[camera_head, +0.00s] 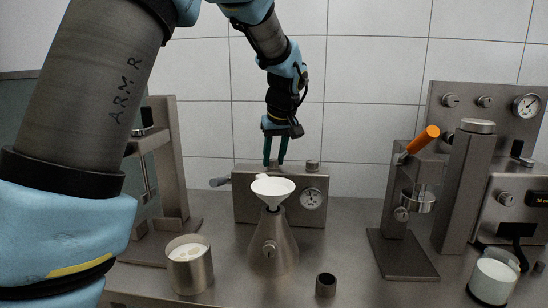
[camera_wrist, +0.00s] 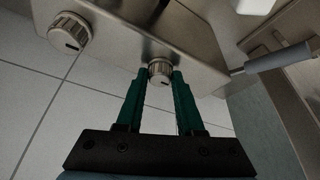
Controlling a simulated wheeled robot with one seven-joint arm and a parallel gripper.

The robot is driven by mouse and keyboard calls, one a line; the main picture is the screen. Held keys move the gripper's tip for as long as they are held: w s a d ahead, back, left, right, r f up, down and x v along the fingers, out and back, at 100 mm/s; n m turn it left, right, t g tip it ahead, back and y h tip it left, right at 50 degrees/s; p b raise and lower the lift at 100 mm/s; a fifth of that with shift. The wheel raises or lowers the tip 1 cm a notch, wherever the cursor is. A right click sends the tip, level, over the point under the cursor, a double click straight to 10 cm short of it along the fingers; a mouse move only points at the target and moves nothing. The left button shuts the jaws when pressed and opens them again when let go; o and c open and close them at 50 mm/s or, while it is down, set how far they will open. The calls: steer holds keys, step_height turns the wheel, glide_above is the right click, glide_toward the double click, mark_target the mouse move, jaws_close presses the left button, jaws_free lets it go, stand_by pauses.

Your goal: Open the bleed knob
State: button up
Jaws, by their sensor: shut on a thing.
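My gripper (camera_head: 275,163) reaches down to the top of a steel box (camera_head: 245,208) with a gauge. In the wrist view, its two green fingers (camera_wrist: 160,76) are shut on a round, ribbed metal knob (camera_wrist: 160,70), one on each side. In the head view that knob is hidden by the fingers. A second similar knob (camera_head: 312,165) stands on the right of the box top. It also shows at the upper left of the wrist view (camera_wrist: 70,33). I see no label telling which is the bleed knob.
A grey-handled lever (camera_head: 220,182) sticks out left of the box. A white funnel (camera_head: 272,187) on a steel cone (camera_head: 273,245) stands in front of it. A filled metal cup (camera_head: 190,265), a small dark cup (camera_head: 326,285) and a press with an orange handle (camera_head: 423,139) stand around.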

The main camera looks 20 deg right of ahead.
jaws_close()
steer(key=shift+a+m, duration=0.1)
steer(key=shift+m, duration=0.3)
steer(key=m+h, duration=0.1)
steer(key=m, duration=0.2)
steer(key=shift+a+h, duration=0.15)
steer(key=shift+h, duration=0.15)
steer(key=m+g+h, duration=0.1)
steer(key=m, duration=0.3)
steer(key=shift+w+a, duration=0.1)
steer(key=shift+w, duration=0.05)
steer(key=m+g, duration=0.1)
steer(key=m, duration=0.2)
steer(key=m+g+h, duration=0.1)
steer(key=m, duration=0.1)
steer(key=shift+w+a+m+h, duration=0.1)
steer(key=shift+w+m+h, duration=0.1)
steer(key=shift+m+h, duration=0.15)
steer(key=m+g, duration=0.1)
steer(key=m, duration=0.3)
steer(key=shift+g, duration=0.4)
steer(key=shift+m, duration=0.35)
steer(key=o, duration=0.9)
jaws_free()
